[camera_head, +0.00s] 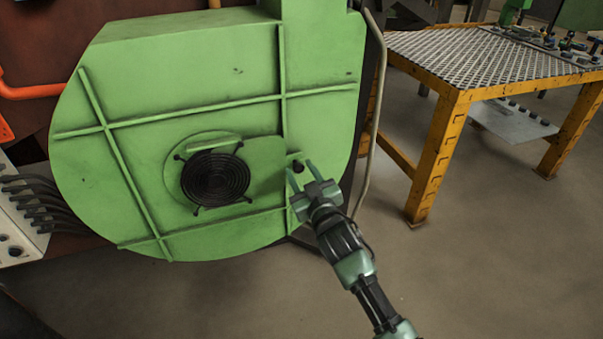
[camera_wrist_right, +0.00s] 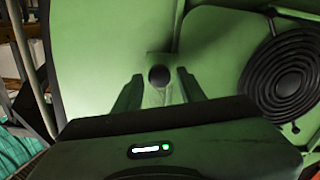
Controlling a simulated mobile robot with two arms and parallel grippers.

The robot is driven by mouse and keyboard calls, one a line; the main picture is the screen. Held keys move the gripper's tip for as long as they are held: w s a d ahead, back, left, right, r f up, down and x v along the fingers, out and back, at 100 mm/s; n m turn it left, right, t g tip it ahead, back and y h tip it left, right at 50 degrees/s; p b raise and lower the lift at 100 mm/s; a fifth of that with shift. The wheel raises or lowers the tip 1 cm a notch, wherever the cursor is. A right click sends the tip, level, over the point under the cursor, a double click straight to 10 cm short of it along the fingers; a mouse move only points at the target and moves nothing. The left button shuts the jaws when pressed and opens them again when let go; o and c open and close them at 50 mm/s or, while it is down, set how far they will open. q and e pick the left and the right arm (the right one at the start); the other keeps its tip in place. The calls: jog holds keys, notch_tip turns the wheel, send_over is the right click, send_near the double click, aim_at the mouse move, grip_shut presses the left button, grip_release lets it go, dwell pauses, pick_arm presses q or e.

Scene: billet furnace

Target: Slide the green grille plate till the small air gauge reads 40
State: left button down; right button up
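The round black grille (camera_head: 215,178) sits on the face of the green blower housing. A flat green plate (camera_head: 264,163) lies to its right, beside its right edge. A dark round knob (camera_head: 298,166) stands at the plate's right end; it also shows in the right wrist view (camera_wrist_right: 159,77). My right gripper (camera_head: 300,167) is open, with one finger on either side of the knob. In the right wrist view gaps show between the knob and both fingers, so the gripper is not closed on it. I cannot make out the small air gauge. My left gripper is not in view.
The green housing (camera_head: 200,85) has raised ribs around the grille. A grey pipe (camera_head: 376,120) runs down its right side. A yellow-framed mesh table (camera_head: 440,135) stands at the right. Dark hoses (camera_head: 35,195) are at the left. The floor at lower right is clear.

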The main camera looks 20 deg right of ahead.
grip_shut()
jog(key=shift+f, duration=0.1)
dwell(1.1)
